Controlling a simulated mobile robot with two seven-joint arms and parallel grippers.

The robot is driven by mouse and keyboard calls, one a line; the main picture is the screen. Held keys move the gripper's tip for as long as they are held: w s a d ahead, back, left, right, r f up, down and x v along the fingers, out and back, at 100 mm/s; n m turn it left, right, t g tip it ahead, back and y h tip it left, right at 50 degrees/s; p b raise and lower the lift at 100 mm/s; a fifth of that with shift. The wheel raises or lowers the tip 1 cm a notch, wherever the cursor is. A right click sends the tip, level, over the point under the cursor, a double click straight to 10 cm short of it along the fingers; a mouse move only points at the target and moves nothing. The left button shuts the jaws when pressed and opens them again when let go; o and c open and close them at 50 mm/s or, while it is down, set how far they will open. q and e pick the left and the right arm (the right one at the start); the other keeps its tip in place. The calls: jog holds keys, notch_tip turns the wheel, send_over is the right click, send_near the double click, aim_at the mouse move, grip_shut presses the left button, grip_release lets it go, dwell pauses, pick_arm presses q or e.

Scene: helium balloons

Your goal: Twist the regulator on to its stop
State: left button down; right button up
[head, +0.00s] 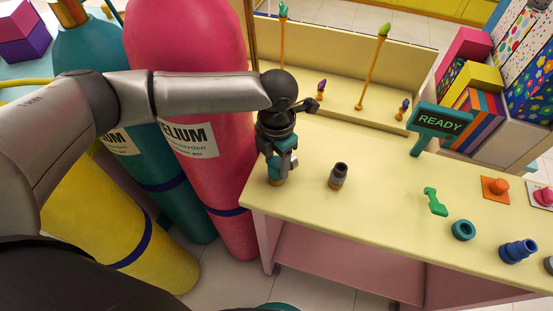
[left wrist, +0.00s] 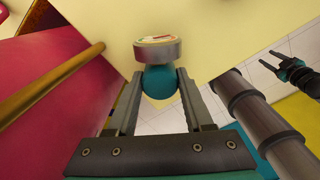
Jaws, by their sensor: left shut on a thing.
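The regulator shows in the left wrist view as a teal ball (left wrist: 160,82) with a round metal gauge (left wrist: 157,48) at its far end. My left gripper (head: 278,165) is shut on the teal ball, with one finger on each side. In the head view it points down at the table's left corner, beside the pink helium cylinder (head: 195,60). The gripper mostly hides the regulator there, and I cannot tell whether it touches what is below. My right gripper (left wrist: 268,62) shows at the upper right of the left wrist view, open and empty.
The pale yellow table (head: 390,235) holds a dark nozzle (head: 338,176), a green piece (head: 435,202), a teal ring (head: 462,229), a blue stepped fitting (head: 517,251) and a READY sign (head: 440,122). Teal (head: 80,50) and yellow (head: 110,225) cylinders stand left. The table's front middle is clear.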

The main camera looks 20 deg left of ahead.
pick_arm(q)
jog(key=shift+m, duration=0.3)
jog(key=m, duration=0.3)
jog(key=shift+p, duration=0.3)
jog(key=shift+c, duration=1.1)
grip_release()
jog(key=shift+f, duration=0.1)
notch_tip(320, 180, up, 4)
jog(key=p, duration=0.3)
jog(key=shift+r+p, duration=0.4)
jog(key=shift+r, duration=0.7)
jog(key=shift+c, duration=0.2)
